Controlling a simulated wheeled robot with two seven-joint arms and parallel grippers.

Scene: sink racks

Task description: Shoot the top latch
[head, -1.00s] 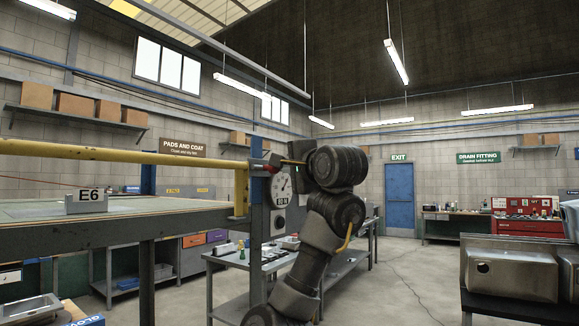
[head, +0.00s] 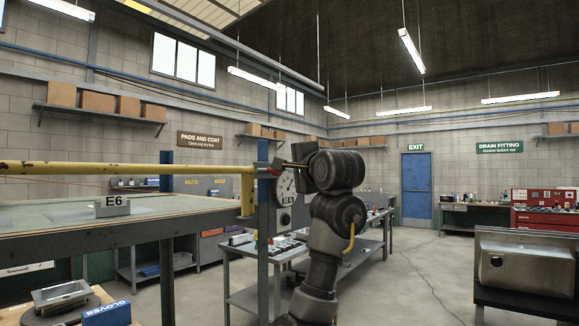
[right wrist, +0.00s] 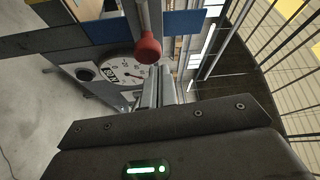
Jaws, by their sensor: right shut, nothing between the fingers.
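The red knob (right wrist: 148,50) of the latch sits on a light rod in the right wrist view, just beyond and slightly left of my right fingertips. In the head view the red latch part (head: 277,163) is at the top of the blue post (head: 263,215), by the end of the yellow bar (head: 120,168). My right gripper (right wrist: 160,83) is shut and empty, its two grey fingers side by side. In the head view the gripper (head: 292,165) is mostly hidden by my dark wrist. I cannot tell whether it touches the knob. My left gripper is out of view.
A round dial (head: 287,186) hangs beside the post, close to my right wrist; it also shows in the wrist view (right wrist: 125,68). A workbench (head: 240,262) stands behind the post.

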